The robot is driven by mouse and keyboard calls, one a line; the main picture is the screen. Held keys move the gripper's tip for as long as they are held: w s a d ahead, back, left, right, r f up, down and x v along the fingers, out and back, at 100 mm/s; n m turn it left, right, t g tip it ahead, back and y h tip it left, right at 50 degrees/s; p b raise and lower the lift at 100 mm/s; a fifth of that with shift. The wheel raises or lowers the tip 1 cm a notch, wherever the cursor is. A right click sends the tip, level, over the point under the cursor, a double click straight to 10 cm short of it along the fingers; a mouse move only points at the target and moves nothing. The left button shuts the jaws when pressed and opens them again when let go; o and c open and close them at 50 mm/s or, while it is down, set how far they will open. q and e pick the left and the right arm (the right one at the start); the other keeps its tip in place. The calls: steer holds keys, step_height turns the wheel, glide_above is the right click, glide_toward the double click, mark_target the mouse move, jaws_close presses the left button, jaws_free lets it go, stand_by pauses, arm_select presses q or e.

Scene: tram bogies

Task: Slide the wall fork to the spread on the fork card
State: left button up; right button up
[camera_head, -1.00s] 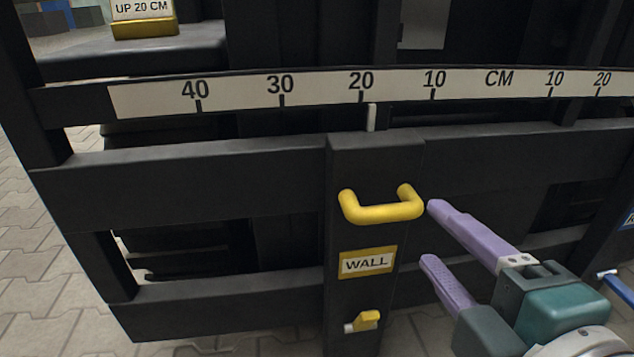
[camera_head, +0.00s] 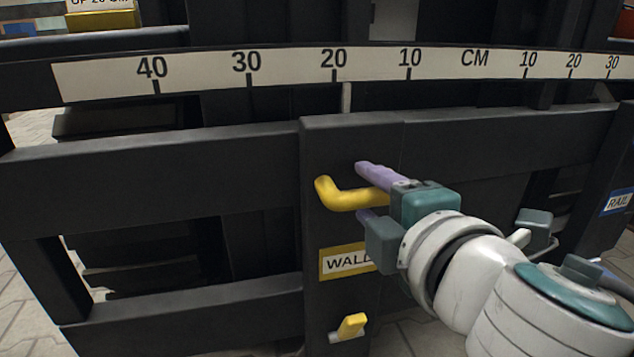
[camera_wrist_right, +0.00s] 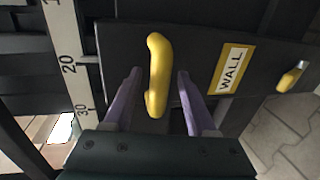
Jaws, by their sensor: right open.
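The wall fork (camera_head: 325,228) is a dark upright with a yellow bar handle (camera_head: 335,197), a yellow-edged WALL label (camera_head: 340,262) and a small yellow catch (camera_head: 352,325) low down. Its white pointer (camera_head: 346,97) stands just right of the left-hand 20 mark on the CM scale (camera_head: 200,72). My right gripper (camera_head: 362,190) is open at the handle, one finger above it and one below. In the right wrist view the handle (camera_wrist_right: 156,75) lies between the two open fingers, with gaps visible on both sides. My left gripper is not in view.
Dark horizontal beams (camera_head: 150,170) run behind the fork. A blue RAIL label (camera_head: 618,201) is on another upright at the right. A cropped card on a yellow base (camera_head: 100,20) stands top left. Paving shows below.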

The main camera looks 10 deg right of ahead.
steer(key=shift+c, duration=0.4)
jaws_close()
stand_by(1.0)
